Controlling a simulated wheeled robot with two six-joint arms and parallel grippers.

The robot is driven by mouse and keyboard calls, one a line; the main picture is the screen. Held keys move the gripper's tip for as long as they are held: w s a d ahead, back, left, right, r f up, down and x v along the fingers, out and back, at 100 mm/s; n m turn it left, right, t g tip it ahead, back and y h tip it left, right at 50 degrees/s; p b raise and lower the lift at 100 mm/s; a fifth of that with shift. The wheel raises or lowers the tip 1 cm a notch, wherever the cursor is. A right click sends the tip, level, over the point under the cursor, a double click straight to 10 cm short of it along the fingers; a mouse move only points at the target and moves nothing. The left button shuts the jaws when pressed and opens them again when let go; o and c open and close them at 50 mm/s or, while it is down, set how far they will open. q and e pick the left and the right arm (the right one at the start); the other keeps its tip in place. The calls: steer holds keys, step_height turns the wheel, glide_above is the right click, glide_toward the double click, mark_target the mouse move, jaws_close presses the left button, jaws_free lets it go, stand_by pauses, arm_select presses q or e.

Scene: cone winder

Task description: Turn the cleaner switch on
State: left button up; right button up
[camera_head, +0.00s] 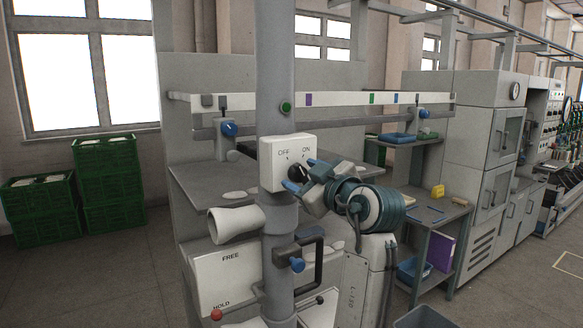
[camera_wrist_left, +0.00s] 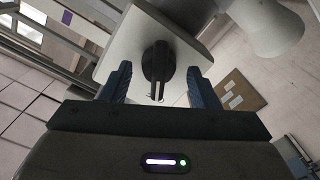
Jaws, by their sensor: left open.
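The cleaner switch is a pale box (camera_head: 277,163) on a grey upright post, with OFF on the left and ON on the right of its face. Its black rotary knob (camera_head: 297,172) is partly covered by my left gripper (camera_head: 303,174). In the left wrist view the knob (camera_wrist_left: 158,62) lies between and just beyond the two blue fingers of my open left gripper (camera_wrist_left: 158,86), with gaps on both sides. A white mark on the knob points down in that view. In the head view I cannot tell which label it faces. My right gripper is not in view.
A white cone (camera_head: 237,223) sticks out left of the post below the switch. A dark looped handle (camera_head: 318,262) and a FREE/HOLD panel (camera_head: 227,278) are lower down. A long rail (camera_head: 345,98) runs behind. Green crates (camera_head: 107,185) stand at the far left.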

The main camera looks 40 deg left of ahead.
arm_select(q)
steer(key=shift+w+a, duration=0.2)
steer(key=shift+a, duration=0.2)
steer(key=shift+s+d+r, duration=0.2)
steer(key=shift+d, duration=0.35)
steer(key=c, duration=1)
steer(key=shift+r+m, duration=0.1)
steer(key=shift+m, duration=1)
steer(key=m, duration=0.2)
steer(key=shift+w+r+m, duration=0.1)
steer(key=shift+m, duration=0.2)
steer(key=m+p, duration=0.1)
steer(key=m, duration=0.2)
steer(key=m+p, duration=0.1)
steer(key=m, duration=0.3)
steer(key=shift+w+d, duration=0.15)
steer(key=shift+w, duration=0.05)
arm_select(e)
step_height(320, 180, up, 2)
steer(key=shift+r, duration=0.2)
arm_select(q)
steer(key=shift+p, duration=0.3)
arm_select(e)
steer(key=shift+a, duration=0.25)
